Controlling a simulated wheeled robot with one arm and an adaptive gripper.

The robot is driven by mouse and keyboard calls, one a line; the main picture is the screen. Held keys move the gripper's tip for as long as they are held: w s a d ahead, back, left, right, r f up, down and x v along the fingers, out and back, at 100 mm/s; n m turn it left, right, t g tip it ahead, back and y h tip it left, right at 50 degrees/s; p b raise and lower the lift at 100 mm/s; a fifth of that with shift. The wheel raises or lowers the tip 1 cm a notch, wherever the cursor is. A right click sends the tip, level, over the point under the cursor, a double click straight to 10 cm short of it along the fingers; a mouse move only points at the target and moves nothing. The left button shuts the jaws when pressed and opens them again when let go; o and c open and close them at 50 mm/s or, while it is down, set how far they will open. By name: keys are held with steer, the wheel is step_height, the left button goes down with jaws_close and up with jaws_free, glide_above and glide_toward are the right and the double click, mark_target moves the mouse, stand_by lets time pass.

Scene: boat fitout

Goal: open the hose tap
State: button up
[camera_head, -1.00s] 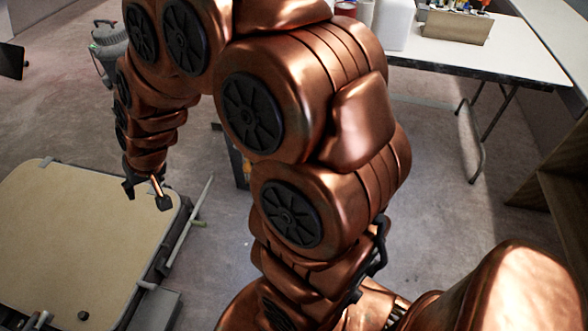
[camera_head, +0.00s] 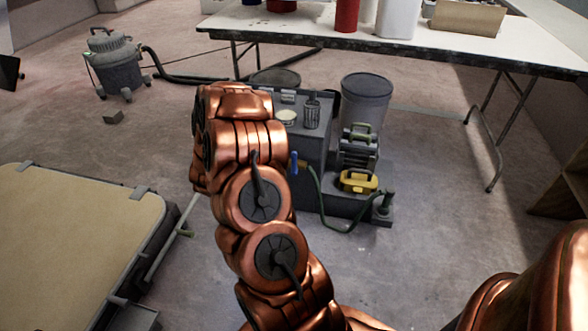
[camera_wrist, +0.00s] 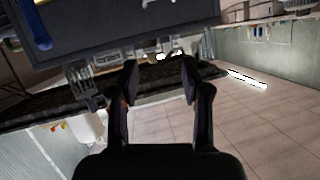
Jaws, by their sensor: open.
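The hose tap shows in the head view as a small blue lever (camera_head: 294,163) on the side of a grey cabinet (camera_head: 310,148). A green hose (camera_head: 318,190) runs down from beside it. In the wrist view the blue lever (camera_wrist: 38,27) is at the top left, against the dark cabinet face (camera_wrist: 110,22). My gripper (camera_wrist: 160,77) is open, with nothing between its fingers. The lever lies off to the left of the fingers and apart from them. In the head view my arm hides the gripper.
A yellow case (camera_head: 358,181) sits on the low ledge right of the cabinet, near a grey bin (camera_head: 366,103). A white table (camera_head: 480,45) stands behind. A tan-topped platform (camera_head: 75,235) is at left. Floor is clear at front right.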

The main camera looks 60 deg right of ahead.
steer(key=s+d+f+m+g+h+b, duration=0.1)
steer(key=s+d+f+g+h+b, duration=0.15)
steer(key=s+d+f, duration=0.4)
steer(key=m+g+h+b, duration=0.1)
steer(key=g+h+b, duration=0.1)
steer(key=h+b, duration=0.15)
glide_toward(293, 159)
steer(key=d, duration=0.3)
steer(key=shift+w+d+r, duration=0.1)
steer(key=shift+w+d, duration=0.2)
steer(key=shift+d, duration=0.45)
steer(key=shift+w+d+b, duration=0.2)
steer(key=shift+d+b, duration=0.15)
steer(key=shift+d, duration=0.75)
steer(key=shift+w+d+b, duration=0.2)
steer(key=shift+d+b, duration=0.15)
steer(key=shift+d, duration=0.75)
steer(key=shift+w+d+b, duration=0.2)
steer(key=shift+d+b, duration=0.15)
steer(key=shift+d, duration=0.75)
steer(key=shift+c, duration=0.4)
jaws_close()
